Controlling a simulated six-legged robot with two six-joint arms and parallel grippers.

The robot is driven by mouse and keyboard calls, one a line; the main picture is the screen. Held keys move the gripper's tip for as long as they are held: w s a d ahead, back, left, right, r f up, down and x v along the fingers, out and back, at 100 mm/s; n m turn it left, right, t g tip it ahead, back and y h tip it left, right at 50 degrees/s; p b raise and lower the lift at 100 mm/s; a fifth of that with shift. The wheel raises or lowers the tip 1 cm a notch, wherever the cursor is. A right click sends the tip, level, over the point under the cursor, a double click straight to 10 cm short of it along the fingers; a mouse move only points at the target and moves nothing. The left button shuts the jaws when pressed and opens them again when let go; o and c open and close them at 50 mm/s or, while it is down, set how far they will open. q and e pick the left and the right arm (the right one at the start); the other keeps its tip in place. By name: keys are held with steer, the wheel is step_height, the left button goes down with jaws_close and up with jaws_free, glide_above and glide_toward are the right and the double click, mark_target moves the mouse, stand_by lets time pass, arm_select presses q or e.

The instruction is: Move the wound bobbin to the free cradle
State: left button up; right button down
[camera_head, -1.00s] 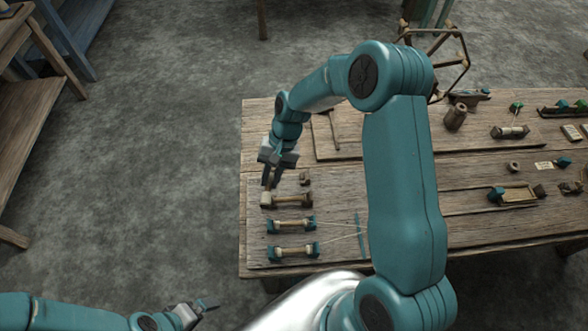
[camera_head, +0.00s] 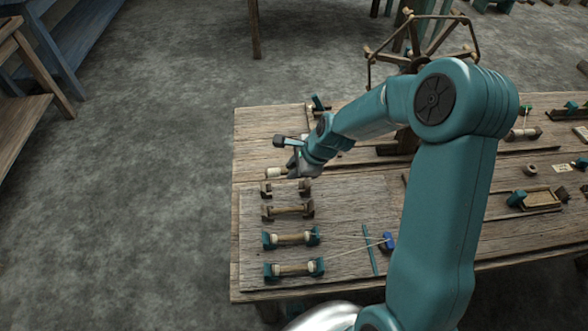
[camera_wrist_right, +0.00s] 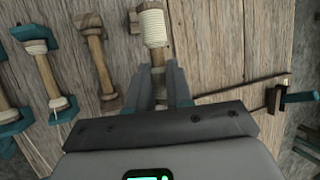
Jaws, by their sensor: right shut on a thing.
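My right gripper (camera_head: 287,171) is shut on the wound bobbin (camera_head: 274,175), whose cream winding also shows ahead of the fingers in the right wrist view (camera_wrist_right: 153,25). The bobbin lies roughly level, beyond the free cradle (camera_head: 266,189), a pair of brown blocks with nothing between them. One brown block of it shows beside the bobbin in the wrist view (camera_wrist_right: 133,18). I cannot tell the bobbin's height above the board. My left gripper is out of view.
Nearer lie a brown cradle with a bare spool (camera_head: 288,210) and two teal cradles with wound bobbins, (camera_head: 291,238) and (camera_head: 294,269). Threads run right to a blue piece (camera_head: 388,242), past a teal strip (camera_head: 370,250). A wooden reel (camera_head: 425,45) stands behind my right arm.

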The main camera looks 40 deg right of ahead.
step_height(320, 180, down, 4)
steer(key=b, duration=0.3)
steer(key=shift+r+b, duration=0.15)
steer(key=shift+b, duration=0.2)
steer(key=shift+f+b, duration=0.9)
steer(key=shift+f, duration=0.55)
steer(key=c, duration=0.9)
jaws_free()
steer(key=shift+c, duration=0.2)
